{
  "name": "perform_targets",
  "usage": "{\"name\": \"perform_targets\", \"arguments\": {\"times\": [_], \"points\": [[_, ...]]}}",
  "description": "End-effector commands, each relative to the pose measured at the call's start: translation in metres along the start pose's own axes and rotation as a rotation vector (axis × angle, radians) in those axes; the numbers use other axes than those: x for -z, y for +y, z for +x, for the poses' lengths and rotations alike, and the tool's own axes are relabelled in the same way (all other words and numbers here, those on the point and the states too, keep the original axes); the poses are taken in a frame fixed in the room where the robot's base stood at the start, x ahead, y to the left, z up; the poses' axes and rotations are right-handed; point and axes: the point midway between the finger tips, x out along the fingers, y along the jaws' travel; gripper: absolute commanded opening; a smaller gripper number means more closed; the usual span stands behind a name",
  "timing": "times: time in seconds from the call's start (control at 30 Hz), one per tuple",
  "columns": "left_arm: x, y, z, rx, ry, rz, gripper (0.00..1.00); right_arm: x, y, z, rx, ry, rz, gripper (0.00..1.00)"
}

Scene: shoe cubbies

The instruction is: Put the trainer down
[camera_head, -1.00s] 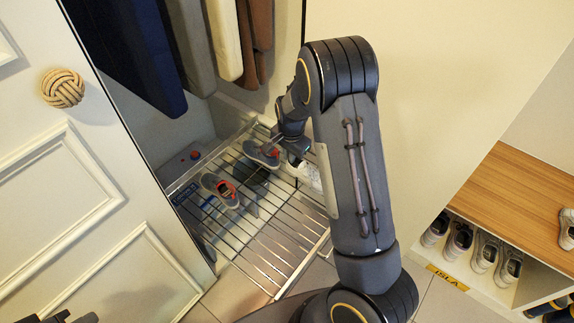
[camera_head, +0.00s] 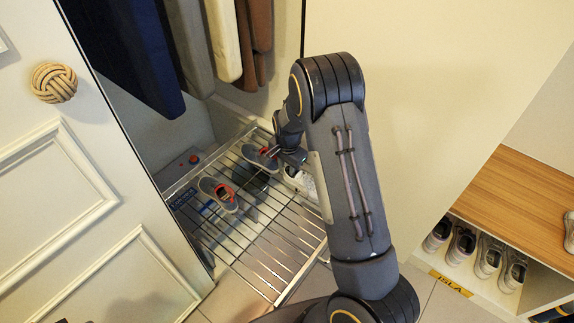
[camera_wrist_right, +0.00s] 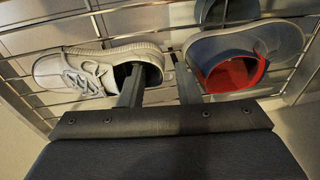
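My right gripper (camera_wrist_right: 158,75) is low over the wire rack, with its fingers apart. In the right wrist view, a white trainer (camera_wrist_right: 92,70) lies on its left side. One finger overlaps that trainer's opening and the other stands just past its heel. The white trainer (camera_head: 299,182) is partly hidden by my arm in the head view. A grey trainer (camera_wrist_right: 245,50) with red lining is right of the fingers. It also shows in the head view (camera_head: 258,159). My left gripper (camera_head: 62,321) barely shows at the bottom left edge.
Another grey shoe (camera_head: 217,194) is on the wire rack (camera_head: 262,254), whose front is free. Clothes (camera_head: 135,50) hang above it. A panelled door (camera_head: 45,190) stands left. A wooden-topped cubby (camera_head: 500,185) with several shoes is at right.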

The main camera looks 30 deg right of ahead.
Motion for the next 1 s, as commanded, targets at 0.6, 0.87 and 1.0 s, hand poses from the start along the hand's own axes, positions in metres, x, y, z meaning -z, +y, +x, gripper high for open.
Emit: {"name": "perform_targets", "arguments": {"times": [0.6,0.87,1.0], "points": [[0.010,0.009,-0.020,0.000,0.000,0.000,0.00,0.001,-0.002,-0.061,0.005,0.001,0.000,0.30],[0.016,0.015,-0.032,0.000,0.000,0.000,0.00,0.001,-0.001,-0.108,0.003,0.001,-0.001,0.30],[0.018,0.016,-0.035,0.000,0.000,0.000,0.00,0.000,-0.001,-0.120,0.003,0.000,0.000,0.30]]}}
